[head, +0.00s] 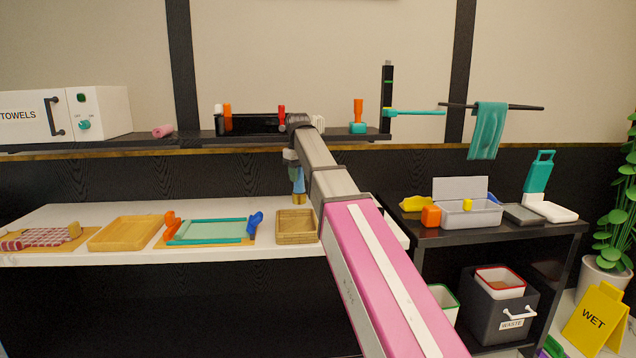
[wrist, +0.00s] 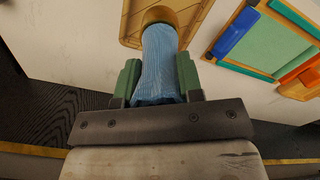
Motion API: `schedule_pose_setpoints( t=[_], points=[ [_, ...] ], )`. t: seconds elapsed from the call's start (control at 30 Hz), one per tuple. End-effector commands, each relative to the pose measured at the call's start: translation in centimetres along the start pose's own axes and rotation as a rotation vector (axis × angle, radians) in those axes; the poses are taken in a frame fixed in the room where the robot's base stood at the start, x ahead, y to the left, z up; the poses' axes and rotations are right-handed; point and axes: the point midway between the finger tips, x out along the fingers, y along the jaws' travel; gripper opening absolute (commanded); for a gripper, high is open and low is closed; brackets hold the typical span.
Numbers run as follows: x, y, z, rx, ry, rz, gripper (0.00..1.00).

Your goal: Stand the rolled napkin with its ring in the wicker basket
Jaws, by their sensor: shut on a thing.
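My gripper (head: 293,157) is shut on the light blue rolled napkin (head: 297,178), whose tan ring (head: 299,198) is at its lower end. The napkin hangs roughly upright in the head view, above the wicker basket (head: 296,237) on the white counter. In the wrist view the green fingers of my gripper (wrist: 158,80) are on both sides of the napkin (wrist: 157,65). The ring (wrist: 162,14) shows beyond the fingertips and covers part of the basket (wrist: 131,32). The ring appears to be above the basket; the exact gap is hard to tell.
A wooden tray (head: 125,233) stands farther left. A dark shelf (head: 180,141) with several items runs behind. My arm hides the counter's right part.

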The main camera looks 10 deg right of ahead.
Motion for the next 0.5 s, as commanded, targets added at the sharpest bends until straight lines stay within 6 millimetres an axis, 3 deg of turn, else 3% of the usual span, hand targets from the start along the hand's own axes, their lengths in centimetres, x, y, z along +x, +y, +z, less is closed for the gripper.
schedule_pose_setpoints(
  t=[0.13,0.5],
  points=[
    [-0.33,-0.92,-0.85,0.001,0.0,0.0,0.0],
    [-0.34,-0.97,-0.83,-0.004,0.0,0.0,0.0]
  ],
)
